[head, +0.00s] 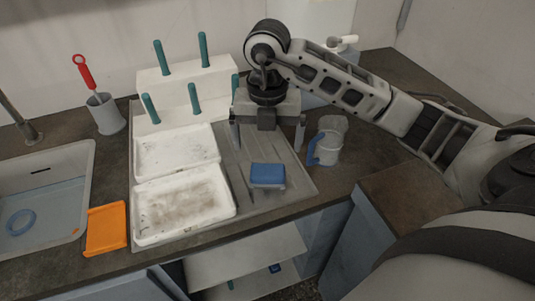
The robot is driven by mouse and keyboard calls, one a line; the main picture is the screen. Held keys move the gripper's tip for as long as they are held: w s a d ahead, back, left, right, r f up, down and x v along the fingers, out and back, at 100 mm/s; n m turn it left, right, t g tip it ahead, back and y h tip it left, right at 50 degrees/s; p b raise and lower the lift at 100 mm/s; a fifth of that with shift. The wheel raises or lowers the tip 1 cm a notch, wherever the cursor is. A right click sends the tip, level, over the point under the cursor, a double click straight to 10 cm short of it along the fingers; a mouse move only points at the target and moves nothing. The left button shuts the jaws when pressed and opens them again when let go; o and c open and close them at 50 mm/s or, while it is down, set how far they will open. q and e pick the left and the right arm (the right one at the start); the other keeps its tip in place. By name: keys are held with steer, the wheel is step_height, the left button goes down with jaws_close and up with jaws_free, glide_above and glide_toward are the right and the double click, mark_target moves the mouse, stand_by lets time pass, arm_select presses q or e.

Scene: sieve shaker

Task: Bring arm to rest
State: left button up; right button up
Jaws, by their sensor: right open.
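My right arm reaches in from the right over the counter. Its gripper (268,146) points down above the grey ribbed board (291,180), fingers spread and nothing between them. A blue block-like item (267,174), like a sponge, lies on the board just in front of and below the gripper, apart from it. A clear jug with a blue handle (329,140) stands right of the gripper. My left gripper does not show.
Two white trays (184,206) lie left of the board. Behind them stands a white rack with teal pegs (194,97). An orange item (107,228), a grey cup with a red-handled brush (105,113) and a sink (45,165) are at left. The counter's right back is fairly clear.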

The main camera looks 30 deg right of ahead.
mark_target(268, 174)
steer(key=shift+r, duration=0.5)
steer(key=shift+f, duration=0.1)
step_height(268, 174, down, 12)
steer(key=shift+f+p, duration=0.1)
steer(key=shift+p, duration=0.35)
step_height(268, 174, up, 2)
steer(key=shift+r+b, duration=0.2)
steer(key=shift+b, duration=0.15)
steer(key=shift+s+a+r, duration=0.1)
steer(key=shift+r, duration=0.55)
steer(key=shift+f, duration=0.1)
